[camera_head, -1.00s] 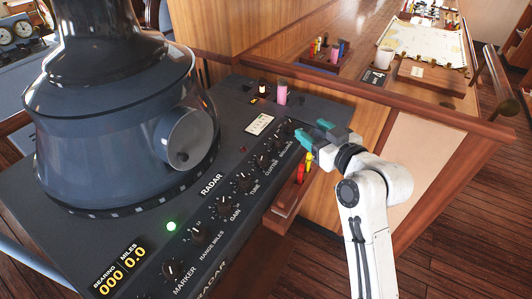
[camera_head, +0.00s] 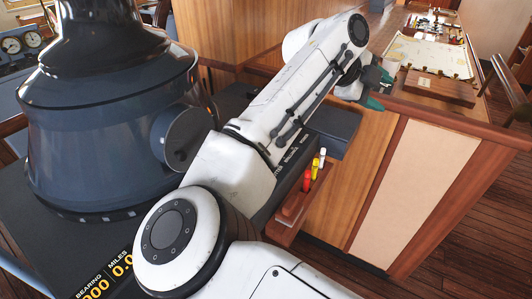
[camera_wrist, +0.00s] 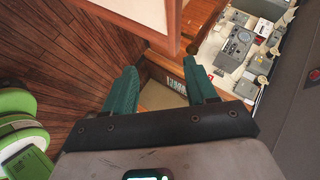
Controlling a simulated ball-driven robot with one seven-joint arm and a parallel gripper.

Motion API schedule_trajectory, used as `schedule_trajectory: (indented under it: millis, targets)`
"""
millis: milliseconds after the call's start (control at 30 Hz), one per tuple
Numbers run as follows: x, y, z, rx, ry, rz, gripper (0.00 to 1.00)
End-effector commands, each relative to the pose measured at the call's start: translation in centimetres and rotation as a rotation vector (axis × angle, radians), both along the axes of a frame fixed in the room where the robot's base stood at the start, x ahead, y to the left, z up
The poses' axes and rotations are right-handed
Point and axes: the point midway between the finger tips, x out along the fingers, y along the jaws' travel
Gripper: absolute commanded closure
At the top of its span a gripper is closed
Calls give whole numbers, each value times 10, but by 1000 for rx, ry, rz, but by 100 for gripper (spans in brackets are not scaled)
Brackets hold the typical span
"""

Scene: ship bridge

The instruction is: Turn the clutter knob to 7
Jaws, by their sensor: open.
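The radar console (camera_head: 32,215) with its large dark hood stands at the left in the head view. My white arm lies across its front face, so the clutter knob and the other knobs are hidden. A strip of white lettering shows beside the arm. My gripper (camera_head: 380,90) is beyond the console, near the wooden counter's end, well apart from the knob row seen earlier. Its teal fingers also show in the wrist view (camera_wrist: 160,85), spread apart with nothing between them. No console knob can be made out there.
A wooden holder (camera_head: 290,207) with red, yellow and white markers sits by the console's edge. A chart (camera_head: 430,55) and a wooden box (camera_head: 440,88) lie on the counter near my gripper. The wrist view shows plank floor (camera_wrist: 60,60) and a grey instrument panel (camera_wrist: 238,42).

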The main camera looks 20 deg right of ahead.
Motion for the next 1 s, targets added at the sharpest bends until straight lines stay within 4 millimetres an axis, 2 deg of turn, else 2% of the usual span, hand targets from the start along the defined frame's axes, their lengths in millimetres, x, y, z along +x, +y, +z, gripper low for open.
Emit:
schedule_trajectory:
  millis: [33, 100, 200, 300, 400, 500, 667, 1000]
  targets:
    - [13, 35, -20, 174, 2, 37, 43]
    - [25, 84, -39, 399, 25, 98, 43]
    - [38, 152, -49, 667, 57, 202, 43]
    - [43, 205, -48, 856, 84, 294, 43]
    - [45, 235, -44, 962, 102, 352, 43]
    - [45, 246, -44, 1000, 111, 376, 43]
    - [44, 246, -60, 1000, 114, 373, 43]
    - [46, 242, -120, 996, 112, 369, 43]
